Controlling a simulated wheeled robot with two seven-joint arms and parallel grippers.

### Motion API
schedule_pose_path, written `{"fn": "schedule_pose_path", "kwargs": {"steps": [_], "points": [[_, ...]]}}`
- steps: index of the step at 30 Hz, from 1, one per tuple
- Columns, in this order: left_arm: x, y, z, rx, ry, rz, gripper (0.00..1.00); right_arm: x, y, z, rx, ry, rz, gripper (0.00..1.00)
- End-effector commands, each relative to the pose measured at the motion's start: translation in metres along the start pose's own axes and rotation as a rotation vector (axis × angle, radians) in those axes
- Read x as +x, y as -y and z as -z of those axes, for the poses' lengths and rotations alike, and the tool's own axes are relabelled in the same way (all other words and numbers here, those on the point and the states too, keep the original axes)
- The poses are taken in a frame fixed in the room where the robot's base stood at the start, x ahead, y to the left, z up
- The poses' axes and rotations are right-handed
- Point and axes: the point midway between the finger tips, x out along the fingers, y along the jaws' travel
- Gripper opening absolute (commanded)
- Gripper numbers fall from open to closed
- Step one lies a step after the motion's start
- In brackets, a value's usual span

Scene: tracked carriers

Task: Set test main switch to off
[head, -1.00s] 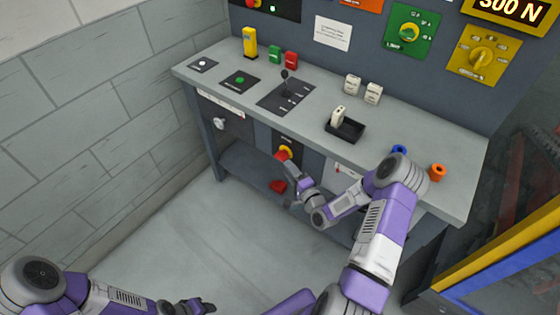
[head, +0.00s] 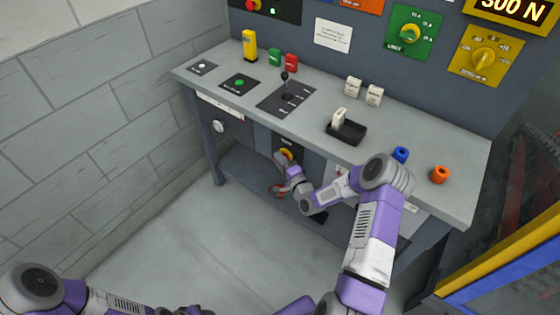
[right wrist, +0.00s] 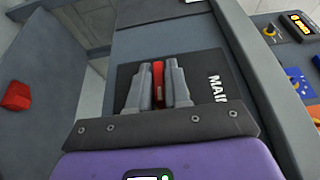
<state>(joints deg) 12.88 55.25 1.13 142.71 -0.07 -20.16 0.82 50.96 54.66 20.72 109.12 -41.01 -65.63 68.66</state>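The main switch (head: 287,153) is on the dark panel below the bench top, with a yellow ring and a red handle. In the right wrist view the red handle (right wrist: 158,78) stands between the two grey fingers, beside white lettering that reads "MAI…" on the dark plate (right wrist: 215,68). My right gripper (head: 280,160) is at the switch, its fingers close on both sides of the handle and apparently touching it. They hide most of the handle in the head view. My left gripper (head: 198,311) is at the bottom edge, cut off, away from the bench.
The floor in front is clear.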

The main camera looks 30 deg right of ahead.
Motion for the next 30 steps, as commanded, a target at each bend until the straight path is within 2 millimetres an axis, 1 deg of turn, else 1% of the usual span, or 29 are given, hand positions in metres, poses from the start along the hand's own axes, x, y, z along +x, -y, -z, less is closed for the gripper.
{"fn": "schedule_pose_path", "kwargs": {"steps": [1, 2, 8, 14, 20, 30], "points": [[0.000, 0.000, 0.000, 0.000, 0.000, 0.000, 0.43, 0.000, 0.000, 0.000, 0.000, 0.000, 0.001, 0.05], [0.000, 0.000, 0.000, 0.000, 0.000, 0.000, 0.43, 0.000, 0.000, 0.000, 0.000, 0.000, 0.001, 0.00], [-0.001, 0.000, 0.000, 0.000, 0.000, 0.000, 0.43, 0.000, 0.001, 0.000, -0.002, 0.000, -0.002, 0.00], [-0.007, -0.003, 0.000, 0.000, 0.000, 0.000, 0.43, 0.000, 0.002, 0.000, -0.018, 0.001, -0.040, 0.00], [-0.024, -0.009, -0.001, 0.000, 0.000, 0.000, 0.43, 0.000, 0.005, -0.001, -0.060, 0.001, -0.142, 0.00], [-0.060, -0.023, -0.003, 0.000, 0.000, 0.000, 0.43, 0.001, 0.007, -0.002, -0.178, 0.004, -0.426, 0.00]]}}
